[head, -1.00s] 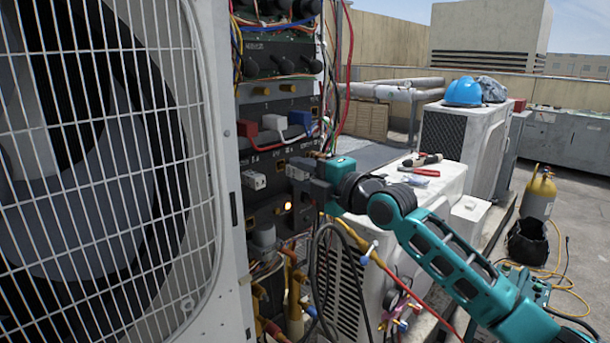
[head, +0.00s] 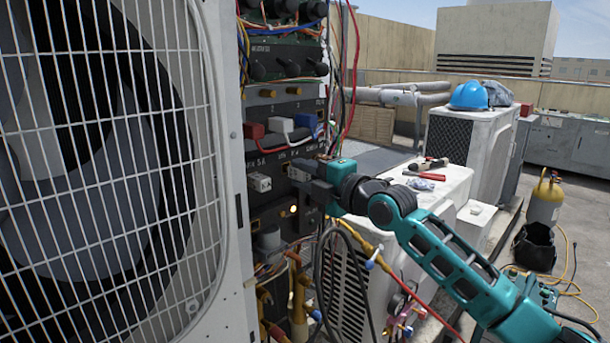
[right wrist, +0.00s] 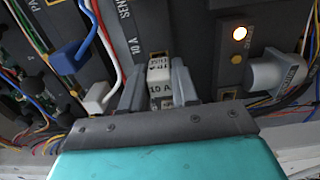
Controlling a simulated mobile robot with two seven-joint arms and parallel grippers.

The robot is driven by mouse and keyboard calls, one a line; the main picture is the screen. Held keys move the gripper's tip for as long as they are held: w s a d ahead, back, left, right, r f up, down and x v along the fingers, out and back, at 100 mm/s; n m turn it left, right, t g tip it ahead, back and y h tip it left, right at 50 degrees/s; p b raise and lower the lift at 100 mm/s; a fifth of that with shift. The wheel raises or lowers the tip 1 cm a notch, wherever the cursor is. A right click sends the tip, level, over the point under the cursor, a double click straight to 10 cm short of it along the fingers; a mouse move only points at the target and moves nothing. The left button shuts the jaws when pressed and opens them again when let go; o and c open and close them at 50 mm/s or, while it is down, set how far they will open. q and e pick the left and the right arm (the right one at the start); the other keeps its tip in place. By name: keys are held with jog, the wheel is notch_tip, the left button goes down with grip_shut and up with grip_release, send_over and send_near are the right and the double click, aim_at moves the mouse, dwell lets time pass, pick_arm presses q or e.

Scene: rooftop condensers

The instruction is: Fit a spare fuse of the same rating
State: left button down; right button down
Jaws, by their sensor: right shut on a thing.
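My right gripper (head: 290,172) reaches in from the right to the dark fuse panel (head: 318,107) of the open condenser. In the right wrist view its two grey fingers (right wrist: 160,88) are shut on a pale fuse (right wrist: 160,78) marked 10 A. The fuse's far end is close to the panel face, by a printed 10 A label; I cannot tell whether it sits in a slot. Red (head: 254,131), white (head: 281,125) and blue (head: 306,121) plug-like parts stand above the gripper. A pale block (head: 260,182) is on the panel left of it. My left gripper is out of view.
A lit amber lamp (right wrist: 239,33) and a grey plug (right wrist: 274,73) are beside the gripper. Loose wires (head: 349,80) hang right of the panel. The fan grille (head: 110,170) fills the left. Tools (head: 426,165) lie on a low white unit (head: 450,190).

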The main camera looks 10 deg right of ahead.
pick_arm(q)
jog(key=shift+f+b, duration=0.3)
jog(key=shift+b, duration=0.05)
pick_arm(e)
jog(key=shift+x, duration=0.8)
jog(key=c, duration=0.8)
grip_release()
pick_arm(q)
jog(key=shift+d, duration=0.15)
